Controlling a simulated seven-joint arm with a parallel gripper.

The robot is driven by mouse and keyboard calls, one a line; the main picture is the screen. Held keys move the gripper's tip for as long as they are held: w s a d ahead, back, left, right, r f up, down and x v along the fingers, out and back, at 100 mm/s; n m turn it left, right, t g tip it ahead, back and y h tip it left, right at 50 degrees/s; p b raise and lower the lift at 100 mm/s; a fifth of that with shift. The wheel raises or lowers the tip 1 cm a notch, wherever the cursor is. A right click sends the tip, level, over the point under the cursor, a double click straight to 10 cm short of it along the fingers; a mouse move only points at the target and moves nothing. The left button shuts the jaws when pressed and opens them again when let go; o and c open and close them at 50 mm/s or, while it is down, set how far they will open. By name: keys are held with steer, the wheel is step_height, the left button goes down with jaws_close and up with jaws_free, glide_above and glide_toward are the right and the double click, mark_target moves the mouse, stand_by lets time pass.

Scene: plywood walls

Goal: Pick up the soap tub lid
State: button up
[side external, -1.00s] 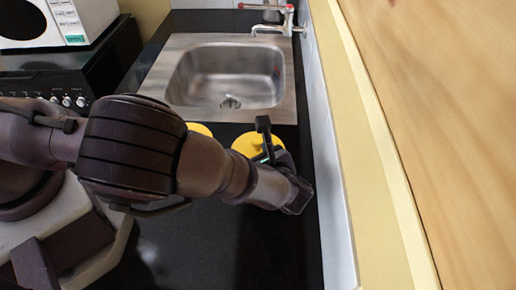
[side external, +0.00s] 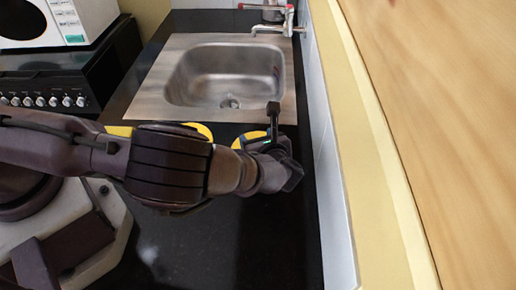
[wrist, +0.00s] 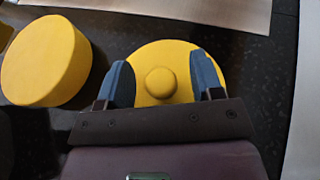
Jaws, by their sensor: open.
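The soap tub lid (wrist: 162,52) is a round yellow disc with a small round knob (wrist: 160,81) in its middle. In the wrist view the two blue fingers of my gripper (wrist: 161,72) are open, one on each side of the knob, over the lid. I cannot tell whether they touch it. In the side view the lid (side external: 249,138) is partly hidden behind my wrist. A plain yellow round tub (wrist: 46,59) stands left of the lid; its top also shows behind my arm in the side view (side external: 203,130).
A steel sink (side external: 225,75) with a tap (side external: 277,29) lies beyond the yellow things. A tiled wall (side external: 331,180) runs close on the right. Another yellow piece (side external: 118,131) shows behind my arm. The black counter (side external: 230,235) in front is bare.

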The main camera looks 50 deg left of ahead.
steer(key=c, duration=1)
steer(key=shift+o, duration=0.2)
steer(key=shift+r, duration=0.15)
